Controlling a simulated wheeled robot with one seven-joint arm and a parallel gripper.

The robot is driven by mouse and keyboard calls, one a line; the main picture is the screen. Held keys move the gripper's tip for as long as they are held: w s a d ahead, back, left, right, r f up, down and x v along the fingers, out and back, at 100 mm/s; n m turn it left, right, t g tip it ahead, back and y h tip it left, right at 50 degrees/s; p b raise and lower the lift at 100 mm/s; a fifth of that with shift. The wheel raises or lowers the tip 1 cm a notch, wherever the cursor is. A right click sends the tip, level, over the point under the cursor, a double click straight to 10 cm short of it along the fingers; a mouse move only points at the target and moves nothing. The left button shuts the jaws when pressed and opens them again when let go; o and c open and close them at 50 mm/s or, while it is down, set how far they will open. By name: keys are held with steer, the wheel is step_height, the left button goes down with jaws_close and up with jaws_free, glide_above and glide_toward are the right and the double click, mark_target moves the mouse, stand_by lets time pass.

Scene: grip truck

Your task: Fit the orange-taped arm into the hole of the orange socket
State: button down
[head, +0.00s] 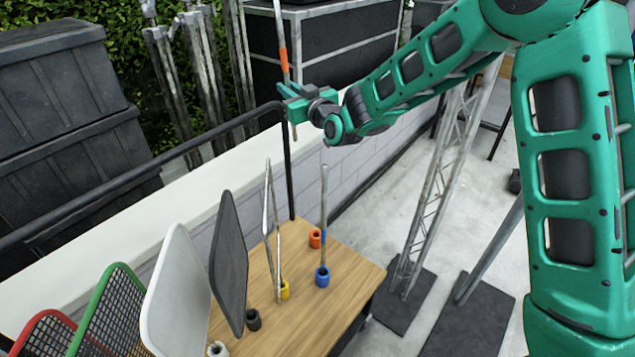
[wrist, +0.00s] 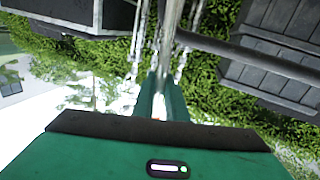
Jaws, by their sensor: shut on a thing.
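The orange-taped arm (head: 279,30) is a thin silver rod with an orange band, held near upright in the head view. My gripper (head: 291,99) is shut on it just below the tape, with a short end showing under the fingers. In the wrist view the rod (wrist: 171,35) runs up from between the green fingers (wrist: 162,100). The orange socket (head: 316,238) stands on the wooden table, well below and slightly right of my gripper. Its hole looks empty.
The blue socket (head: 322,277) holds an upright rod (head: 324,215) close in front of the orange one. Yellow (head: 284,289) and black (head: 253,319) sockets hold panels to the left. A black rail (head: 150,165) crosses behind the table (head: 345,277). A truss stand (head: 440,190) is at right.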

steer(key=s+d+f+n+g+y, duration=0.1)
steer(key=d+f, duration=0.1)
steer(key=f, duration=0.9)
steer(key=s+d+f+n+g+y, duration=0.1)
steer(key=s+d+f, duration=0.1)
steer(key=f, duration=1)
steer(key=s+d+f+g+y, duration=0.2)
steer(key=d+f, duration=0.1)
steer(key=f, duration=0.8)
steer(key=shift+f+n, duration=0.4)
steer(key=shift+d+f+m+t+h, duration=0.15)
steer(key=shift+f+m+t+h, duration=0.35)
steer(key=shift+f, duration=0.8)
steer(key=shift+s+f, duration=0.1)
steer(key=shift+f, duration=2.2)
